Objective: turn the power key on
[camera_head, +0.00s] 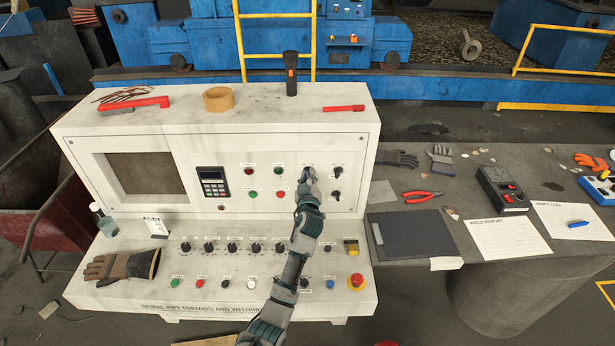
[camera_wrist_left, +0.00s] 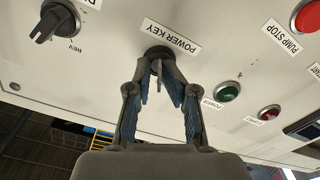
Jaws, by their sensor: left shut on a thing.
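The power key (camera_wrist_left: 158,52) is a dark round switch on the white upright panel, under a "POWER KEY" label (camera_wrist_left: 171,36) in the left wrist view. My left gripper (camera_wrist_left: 163,70) has its fingertips closed together on it, and the fingers hide most of the key, so its turn angle cannot be told. In the head view my left gripper (camera_head: 308,178) reaches the right part of the console's upright panel and covers the key there. My right gripper is not in view.
The power key has near neighbours: a dark rotary selector (camera_wrist_left: 57,22), a green power button (camera_wrist_left: 228,91) and a red button (camera_wrist_left: 268,114). The console's lower desk carries knobs, a glove (camera_head: 122,266) and a red emergency button (camera_head: 357,281). A grey table stands right.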

